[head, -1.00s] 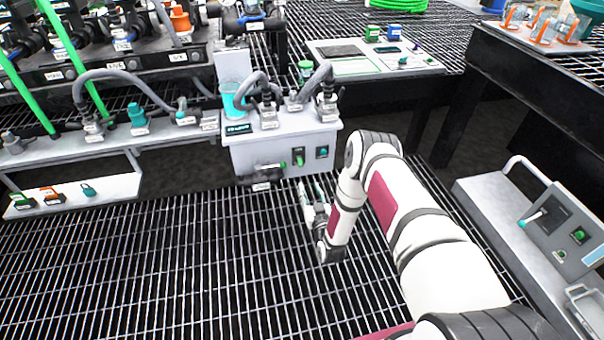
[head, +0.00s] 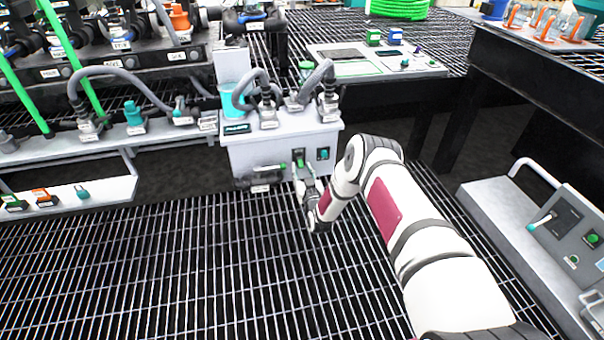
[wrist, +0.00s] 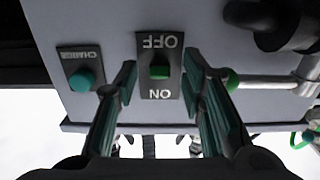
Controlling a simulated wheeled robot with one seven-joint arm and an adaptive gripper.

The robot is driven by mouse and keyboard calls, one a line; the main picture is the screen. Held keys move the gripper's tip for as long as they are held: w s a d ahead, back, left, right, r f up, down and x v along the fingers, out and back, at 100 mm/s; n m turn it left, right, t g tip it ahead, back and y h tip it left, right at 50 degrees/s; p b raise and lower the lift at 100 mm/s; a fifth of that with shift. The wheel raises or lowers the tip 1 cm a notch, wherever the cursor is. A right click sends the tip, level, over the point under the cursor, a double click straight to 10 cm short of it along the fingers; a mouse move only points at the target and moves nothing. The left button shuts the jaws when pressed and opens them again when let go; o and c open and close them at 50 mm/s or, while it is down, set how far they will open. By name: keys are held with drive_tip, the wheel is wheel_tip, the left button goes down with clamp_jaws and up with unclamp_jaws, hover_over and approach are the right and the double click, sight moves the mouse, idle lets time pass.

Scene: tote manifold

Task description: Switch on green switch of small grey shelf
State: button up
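The small grey shelf unit (head: 256,150) is a light grey box with hoses and valves on top. Its front carries the green switch (head: 299,163), on a dark plate. In the wrist view the green switch (wrist: 159,72) lies between upside-down OFF and ON labels; which way it is set is hard to tell. My gripper (head: 301,178) is just in front of this face. In the wrist view my gripper (wrist: 160,82) is open, one finger on each side of the switch plate, with nothing held. Contact with the switch is not visible.
A teal CHARGE button (wrist: 82,79) sits left of the switch in the wrist view. A green-tipped lever (wrist: 232,80) and dark valve (wrist: 262,14) lie to the right. A grey control cart (head: 490,200) stands at right. The grating floor in front is open.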

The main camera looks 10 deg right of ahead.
drive_tip(key=shift+w, duration=0.35)
clamp_jaws()
